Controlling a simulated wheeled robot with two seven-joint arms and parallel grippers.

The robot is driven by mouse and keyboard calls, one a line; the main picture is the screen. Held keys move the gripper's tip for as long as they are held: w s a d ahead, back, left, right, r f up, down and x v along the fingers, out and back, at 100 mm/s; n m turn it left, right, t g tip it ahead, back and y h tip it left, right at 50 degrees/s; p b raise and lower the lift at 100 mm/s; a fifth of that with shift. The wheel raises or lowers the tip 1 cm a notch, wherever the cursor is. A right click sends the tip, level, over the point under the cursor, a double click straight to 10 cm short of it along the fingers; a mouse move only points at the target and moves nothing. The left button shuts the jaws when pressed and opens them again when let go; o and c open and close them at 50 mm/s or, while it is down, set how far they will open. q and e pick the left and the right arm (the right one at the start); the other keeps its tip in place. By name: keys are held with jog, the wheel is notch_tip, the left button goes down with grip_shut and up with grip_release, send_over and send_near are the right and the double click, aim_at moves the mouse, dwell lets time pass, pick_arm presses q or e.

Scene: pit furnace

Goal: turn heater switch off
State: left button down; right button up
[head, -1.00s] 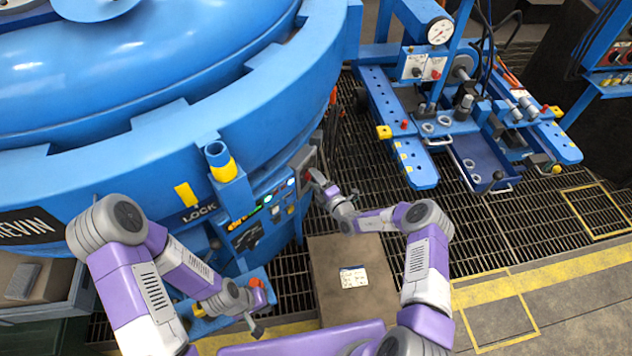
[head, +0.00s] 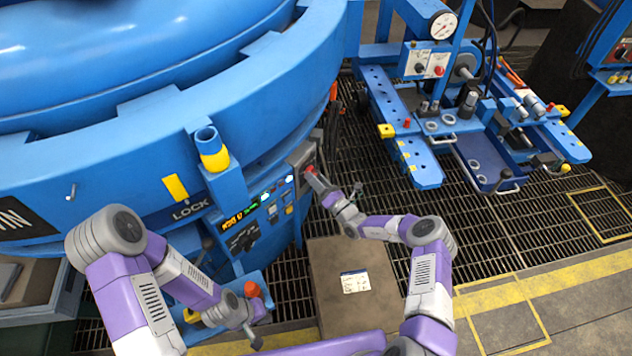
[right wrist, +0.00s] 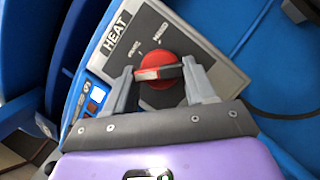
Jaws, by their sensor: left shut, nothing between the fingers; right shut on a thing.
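The heater switch is a red round knob (right wrist: 158,62) with a dark grip bar, on a grey plate marked HEAT (right wrist: 116,38). In the head view this plate (head: 302,157) sits on the furnace's side, right of the lit control panel. My right gripper (right wrist: 158,73) is shut on the switch, one finger at each end of its bar. In the head view the right gripper (head: 312,177) is against the plate and hides most of the knob. My left gripper (head: 256,340) is shut and empty, low in front of the furnace.
The big blue furnace (head: 150,145) fills the left. A lit panel (head: 242,218) and a blue post with a yellow band (head: 214,160) are on its side. A brown box (head: 335,255) stands below my right arm. A blue wheeled rig (head: 415,150) stands at right on the grating.

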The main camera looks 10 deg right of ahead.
jog(key=shift+n, duration=0.5)
jog(key=o, duration=1)
jog(key=shift+o, duration=0.2)
jog(key=p+v, duration=0.1)
jog(key=v, duration=0.6)
jog(key=shift+s+d+p, duration=0.2)
jog(key=shift+p, duration=0.15)
jog(key=shift+f, duration=0.1)
